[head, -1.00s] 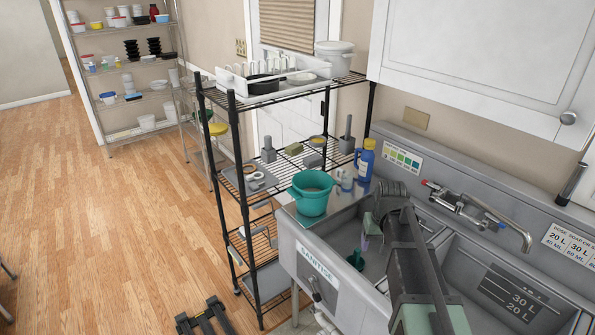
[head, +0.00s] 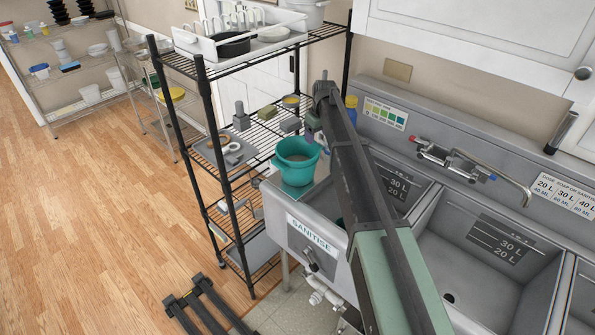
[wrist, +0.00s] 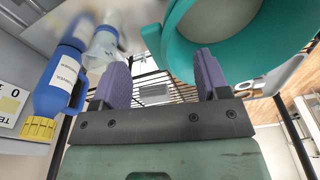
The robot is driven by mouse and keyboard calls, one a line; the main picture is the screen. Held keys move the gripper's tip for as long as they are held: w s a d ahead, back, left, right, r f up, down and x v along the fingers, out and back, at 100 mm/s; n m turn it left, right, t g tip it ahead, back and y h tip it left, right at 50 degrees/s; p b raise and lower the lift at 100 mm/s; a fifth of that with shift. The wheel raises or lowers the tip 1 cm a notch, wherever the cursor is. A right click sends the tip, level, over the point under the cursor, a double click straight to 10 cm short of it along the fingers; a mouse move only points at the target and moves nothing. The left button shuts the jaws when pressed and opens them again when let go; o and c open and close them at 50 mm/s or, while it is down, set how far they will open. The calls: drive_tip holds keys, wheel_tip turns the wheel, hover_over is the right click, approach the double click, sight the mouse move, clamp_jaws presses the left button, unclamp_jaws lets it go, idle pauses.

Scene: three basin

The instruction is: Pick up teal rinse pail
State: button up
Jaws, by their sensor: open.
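The teal rinse pail (head: 297,172) stands upright on the metal ledge at the left end of the sink in the head view. My gripper (head: 313,132) is beside its right rear rim, with my arm reaching in from the lower right. In the wrist view, the pail (wrist: 177,48) fills the upper right, its open mouth partly showing. My gripper (wrist: 163,80) is open there, its two purple fingers apart. The right finger overlaps the pail's rim in the picture. I cannot tell whether they touch. Nothing is held between the fingers.
A blue bottle (wrist: 62,82) with a yellow cap and a clear bottle (wrist: 105,45) stand close by. A wire rack (head: 205,125) is left of the pail. The sink basin (head: 490,255) and tap (head: 480,165) are to the right.

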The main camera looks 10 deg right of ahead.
sight(316, 144)
drive_tip(key=f+b, duration=0.3)
drive_tip(key=w+f+b, duration=0.1)
drive_tip(key=f+b, duration=0.1)
drive_tip(key=shift+a+f, duration=0.25)
drive_tip(key=shift+s+r, duration=0.1)
drive_tip(key=shift+r, duration=0.2)
clamp_jaws()
